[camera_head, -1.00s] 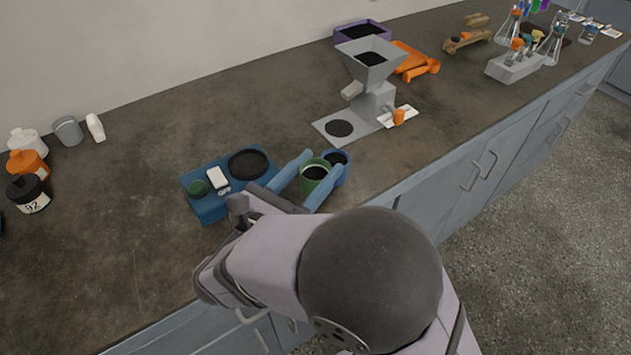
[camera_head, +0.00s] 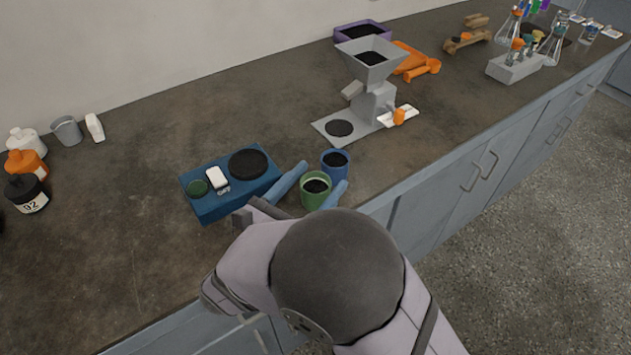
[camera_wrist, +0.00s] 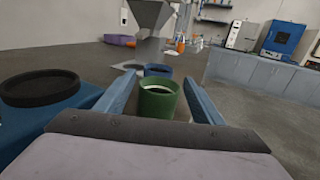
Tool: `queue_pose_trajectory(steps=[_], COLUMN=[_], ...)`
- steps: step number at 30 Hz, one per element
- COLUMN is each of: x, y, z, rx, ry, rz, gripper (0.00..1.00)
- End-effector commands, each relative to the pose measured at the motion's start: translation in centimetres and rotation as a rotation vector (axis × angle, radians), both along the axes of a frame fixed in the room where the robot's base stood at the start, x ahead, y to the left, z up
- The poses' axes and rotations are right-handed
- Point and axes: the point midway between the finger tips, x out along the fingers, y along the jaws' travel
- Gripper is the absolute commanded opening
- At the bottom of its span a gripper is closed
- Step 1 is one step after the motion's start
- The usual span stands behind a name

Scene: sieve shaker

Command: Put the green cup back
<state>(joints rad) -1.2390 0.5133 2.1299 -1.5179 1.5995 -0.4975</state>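The green cup (camera_head: 315,202) has dark contents and appears to stand upright on the counter, close to its front edge. It is right of the blue device and in front of the blue cup (camera_head: 336,174), with a narrow gap between the cups. My gripper (camera_head: 325,175) is open, with one blue finger on each side of the green cup. In the wrist view the green cup (camera_wrist: 158,104) is between the fingers, with gaps at both sides. The blue cup (camera_wrist: 158,71) shows behind it. The green cup's base is partly hidden by my gripper.
The blue device (camera_head: 225,203) with a black round plate is close on the left. The grey hopper machine (camera_head: 375,105) stands behind the cups. Bottles (camera_head: 28,165) are at far left. The counter's left middle is clear.

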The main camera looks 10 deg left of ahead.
Motion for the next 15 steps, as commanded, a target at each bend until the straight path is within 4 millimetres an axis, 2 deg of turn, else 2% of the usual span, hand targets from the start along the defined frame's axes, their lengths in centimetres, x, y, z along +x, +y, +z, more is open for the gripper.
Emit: queue_pose_trajectory(steps=[7,11,15], x=[0.0,-1.1,-3.0], y=[0.0,0.5,1.4], z=[0.5,0.3,0.3], rx=[0.001,0.0,0.0], ry=[0.0,-0.001,-0.001], rz=[0.0,0.003,0.005], gripper=[0.61,0.61,0.61])
